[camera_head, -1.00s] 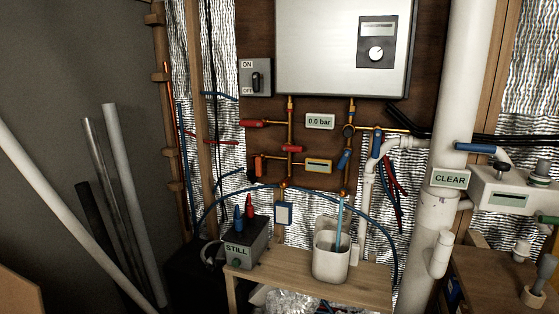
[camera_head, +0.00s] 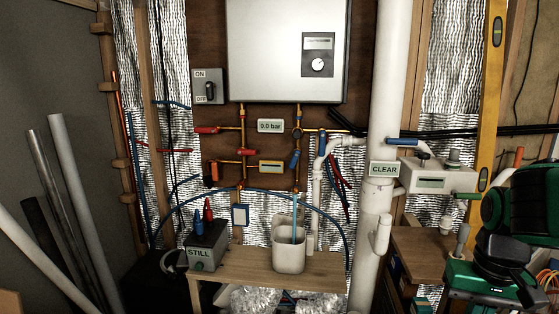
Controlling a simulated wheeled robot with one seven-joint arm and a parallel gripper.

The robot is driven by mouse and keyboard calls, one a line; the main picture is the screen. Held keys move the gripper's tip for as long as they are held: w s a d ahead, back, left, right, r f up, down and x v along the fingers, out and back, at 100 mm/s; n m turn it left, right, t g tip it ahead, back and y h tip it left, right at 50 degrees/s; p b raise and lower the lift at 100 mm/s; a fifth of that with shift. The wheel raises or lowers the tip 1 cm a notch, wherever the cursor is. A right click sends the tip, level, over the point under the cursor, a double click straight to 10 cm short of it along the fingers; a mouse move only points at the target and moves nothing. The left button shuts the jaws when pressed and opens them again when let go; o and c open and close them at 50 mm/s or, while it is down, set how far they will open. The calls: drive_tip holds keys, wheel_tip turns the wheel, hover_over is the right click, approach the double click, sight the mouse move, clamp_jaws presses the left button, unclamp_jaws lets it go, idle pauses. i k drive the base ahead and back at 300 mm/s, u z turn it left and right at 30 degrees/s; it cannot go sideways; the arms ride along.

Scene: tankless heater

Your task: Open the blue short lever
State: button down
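Several blue levers show, and I cannot tell for sure which one the task calls short. A small tilted blue lever (camera_head: 295,160) sits on the right copper pipe below the heater. An upright blue lever (camera_head: 322,142) is just to its right, on the side branch. A longer, level blue lever (camera_head: 402,141) is on the white unit (camera_head: 437,181) at the right, beside the CLEAR label (camera_head: 384,169). My gripper is not in view, and nothing touches these levers.
The heater (camera_head: 265,50) hangs above the pipes. A wooden bench (camera_head: 250,272) below holds a white container (camera_head: 289,252) and a grey STILL box (camera_head: 203,246). A thick white pipe (camera_head: 385,80) stands between the levers. Green and black equipment (camera_head: 515,215) fills the lower right.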

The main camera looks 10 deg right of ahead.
sight(295, 158)
drive_tip(key=u, duration=0.05)
drive_tip(key=i, duration=1)
drive_tip(key=z, duration=0.05)
